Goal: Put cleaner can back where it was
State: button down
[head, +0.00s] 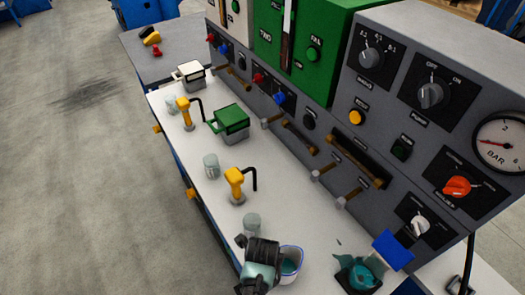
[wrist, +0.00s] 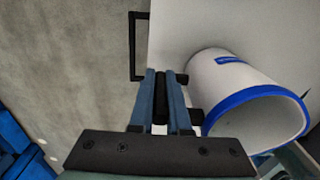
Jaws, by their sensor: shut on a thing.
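A white can with a blue rim (head: 292,253), which I take to be the cleaner can, is at the bottom of the head view, with teal showing inside. In the wrist view the can (wrist: 222,75) is at the right, its open mouth toward the lower right. My gripper (head: 272,262) is beside the can on its left. In the wrist view my gripper's fingers (wrist: 163,78) are close together around a black bar, which appears to be the can's handle. Whether the can's base touches the bench is hidden.
The white bench (head: 303,225) runs along a grey control panel (head: 322,150). Clear glasses (head: 252,222), yellow dispensers (head: 235,183) and a green-lidded box (head: 232,120) stand on it. A teal part (head: 362,276) and blue square (head: 393,250) are right of the can.

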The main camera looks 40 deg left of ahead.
jog(key=shift+f, duration=0.2)
jog(key=c, duration=0.9)
grip_release()
jog(key=shift+r, duration=0.1)
notch_tip(320, 180, up, 12)
jog(key=shift+r+p, duration=0.15)
jog(key=shift+p, duration=0.35)
jog(key=shift+w, duration=0.1)
